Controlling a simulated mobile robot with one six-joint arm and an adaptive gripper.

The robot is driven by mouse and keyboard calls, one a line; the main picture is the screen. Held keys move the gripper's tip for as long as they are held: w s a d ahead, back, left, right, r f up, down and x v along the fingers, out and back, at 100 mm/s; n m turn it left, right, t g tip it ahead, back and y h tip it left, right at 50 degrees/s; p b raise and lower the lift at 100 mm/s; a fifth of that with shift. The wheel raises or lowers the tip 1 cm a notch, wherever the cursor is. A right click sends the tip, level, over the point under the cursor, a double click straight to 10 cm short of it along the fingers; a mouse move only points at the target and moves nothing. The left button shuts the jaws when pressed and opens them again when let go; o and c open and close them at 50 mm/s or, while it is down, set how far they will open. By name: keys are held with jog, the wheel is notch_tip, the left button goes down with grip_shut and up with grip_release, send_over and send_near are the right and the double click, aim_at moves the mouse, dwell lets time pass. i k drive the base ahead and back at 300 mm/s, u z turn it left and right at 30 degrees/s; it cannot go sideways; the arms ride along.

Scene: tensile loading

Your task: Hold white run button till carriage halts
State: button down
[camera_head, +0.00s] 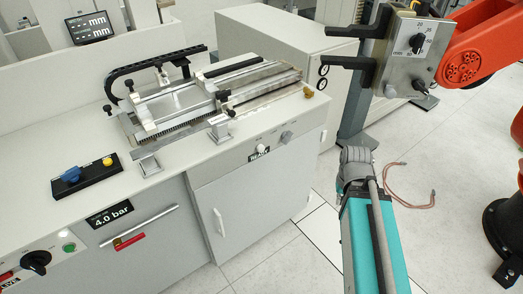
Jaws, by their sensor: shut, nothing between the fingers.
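A small pale round control (260,140), which looks like the white run button, sits on the bench's upper front panel above a small dark label. A larger grey knob (287,137) is to its right. The carriage (224,99) appears to be the metal crosspiece across the rails of the bench-top machine; one frame does not show whether it moves. My gripper (357,162) is the grey end of my teal arm, right of the bench and apart from the button in the picture. It is shut and empty; its fingertips are hard to make out.
A black box with blue and yellow controls (88,175) sits on the bench at left. A dial box with black prongs (412,45) and an orange arm (475,50) stand at right. A brown hose (413,204) lies on the floor.

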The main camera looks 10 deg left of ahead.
aim_at(260, 148)
jog(key=u, duration=0.05)
jog(key=k, duration=1.2)
jog(key=u, duration=0.8)
jog(key=i, duration=1)
